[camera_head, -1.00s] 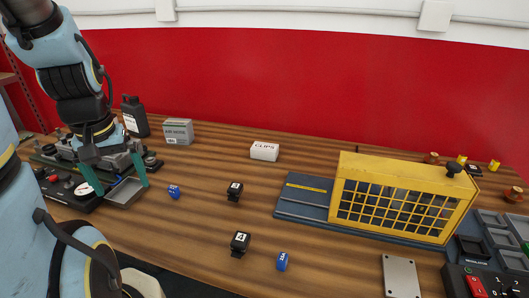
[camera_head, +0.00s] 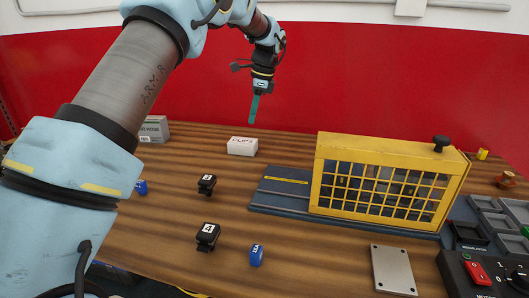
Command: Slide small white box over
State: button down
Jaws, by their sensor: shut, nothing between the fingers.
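The small white box (camera_head: 242,146), labelled CLIPS, lies on the wooden table towards the back, left of the yellow cage. My gripper (camera_head: 253,110) hangs above and behind the box's right end in the picture. Its green fingers are seen edge-on as one strip, pointing down, and they are shut and empty. The tips appear a little above the box, apart from it. How far behind the box they are is hard to tell.
A yellow mesh cage (camera_head: 385,185) stands on a dark blue base right of the box. A grey box (camera_head: 153,129) is at the back left, partly behind my arm. Black blocks (camera_head: 207,184) and a blue block (camera_head: 257,255) lie in front. A metal plate (camera_head: 393,270) lies front right.

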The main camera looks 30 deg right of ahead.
jog(key=s+d+f+m+b, duration=0.15)
jog(key=s+d+m, duration=0.25)
jog(key=d, duration=0.4)
jog(key=shift+t+y, duration=0.3)
jog(key=p+x, duration=0.1)
jog(key=x, duration=0.5)
jog(key=p+x, duration=0.1)
jog(key=x, duration=0.3)
jog(key=shift+w+d+p, duration=0.2)
jog(key=shift+d+p, duration=0.05)
jog(key=shift+p, duration=0.05)
jog(key=shift+w+a+r+p, duration=0.1)
jog(key=shift+w+a+p, duration=0.4)
jog(key=shift+w+a, duration=0.45)
jog(key=shift+w+a+f, duration=0.2)
jog(key=shift+w+a, duration=0.25)
jog(key=shift+a, duration=0.05)
jog(key=w+a+p, duration=0.1)
jog(key=w+a, duration=0.6)
jog(key=w+a+p, duration=0.1)
jog(key=w+a, duration=0.6)
jog(key=a, duration=0.1)
jog(key=shift+p, duration=0.35)
